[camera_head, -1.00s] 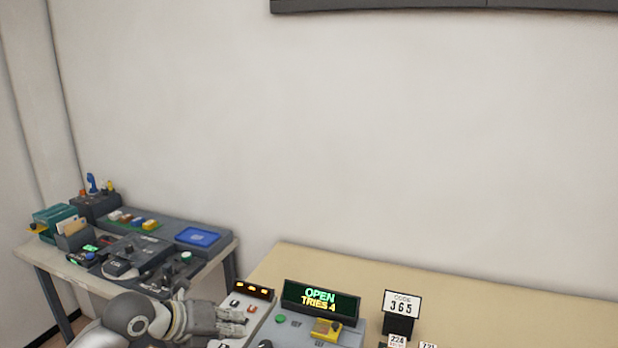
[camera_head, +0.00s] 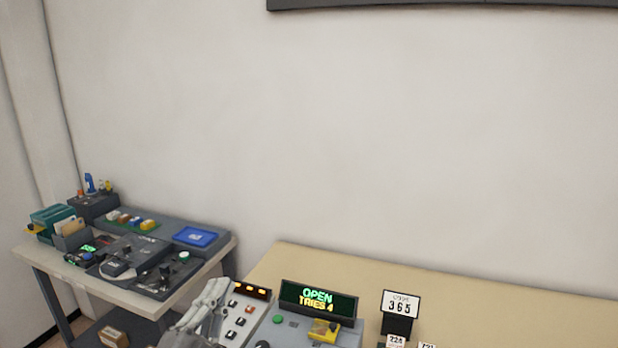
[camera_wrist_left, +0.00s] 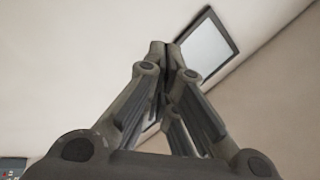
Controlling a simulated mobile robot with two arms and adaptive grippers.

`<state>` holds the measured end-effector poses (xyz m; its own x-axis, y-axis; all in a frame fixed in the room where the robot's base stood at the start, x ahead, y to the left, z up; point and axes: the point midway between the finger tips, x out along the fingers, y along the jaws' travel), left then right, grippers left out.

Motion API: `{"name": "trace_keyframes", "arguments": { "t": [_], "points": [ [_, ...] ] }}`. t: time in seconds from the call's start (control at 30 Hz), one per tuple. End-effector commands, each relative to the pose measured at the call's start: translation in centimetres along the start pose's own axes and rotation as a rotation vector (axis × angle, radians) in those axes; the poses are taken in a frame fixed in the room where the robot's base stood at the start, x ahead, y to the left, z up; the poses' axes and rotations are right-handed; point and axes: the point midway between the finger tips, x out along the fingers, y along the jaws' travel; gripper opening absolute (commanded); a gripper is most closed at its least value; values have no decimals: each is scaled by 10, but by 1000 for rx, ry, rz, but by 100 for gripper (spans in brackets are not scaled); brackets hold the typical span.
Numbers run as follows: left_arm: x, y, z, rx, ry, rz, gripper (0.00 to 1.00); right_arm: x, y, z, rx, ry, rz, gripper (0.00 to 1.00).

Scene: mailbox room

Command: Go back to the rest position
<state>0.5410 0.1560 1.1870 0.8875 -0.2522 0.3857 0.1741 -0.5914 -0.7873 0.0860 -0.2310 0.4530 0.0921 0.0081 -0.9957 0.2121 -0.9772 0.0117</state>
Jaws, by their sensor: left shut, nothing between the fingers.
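My left gripper (camera_head: 215,292) is in the lower part of the head view, pointing up, just left of the sloped button panel (camera_head: 243,312). In the left wrist view its fingers (camera_wrist_left: 173,62) meet at the tips with nothing between them. Behind them are bare wall and a framed panel (camera_wrist_left: 208,48). My right gripper is in neither view.
A console display (camera_head: 318,300) reads OPEN, TRIES 4 on the tan table (camera_head: 480,300). A side table (camera_head: 125,292) at left holds devices and a blue-screened pad (camera_head: 196,237).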

Motion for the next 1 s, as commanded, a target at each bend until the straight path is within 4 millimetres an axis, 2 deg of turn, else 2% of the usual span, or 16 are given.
{"name": "trace_keyframes", "arguments": {
  "t": [0.03, 0.1, 0.2, 0.27, 0.3, 0.4, 0.57, 0.6, 0.8, 0.87, 1.0],
  "points": [
    [-13, 2, 21, -76, -115, -11, 0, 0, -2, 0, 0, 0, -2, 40],
    [-34, 7, 51, -170, -279, -13, 0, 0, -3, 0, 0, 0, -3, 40],
    [-74, 26, 90, -298, -519, 16, 0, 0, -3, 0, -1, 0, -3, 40],
    [-103, 42, 109, -369, -663, 53, 0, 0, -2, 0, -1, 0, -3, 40],
    [-124, 54, 118, -413, -758, 85, 0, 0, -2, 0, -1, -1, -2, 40],
    [-181, 87, 132, -517, -986, 188, 0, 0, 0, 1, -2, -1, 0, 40],
    [-265, 130, 124, -643, -1265, 382, 0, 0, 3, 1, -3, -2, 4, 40],
    [-282, 137, 119, -669, -1318, 429, 0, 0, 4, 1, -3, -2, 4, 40],
    [-359, 164, 81, -769, -1528, 668, 0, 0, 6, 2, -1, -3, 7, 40],
    [-379, 168, 67, -796, -1577, 743, 0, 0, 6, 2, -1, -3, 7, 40],
    [-380, 200, 92, -784, -1582, 741, 0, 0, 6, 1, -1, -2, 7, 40]
  ]
}}
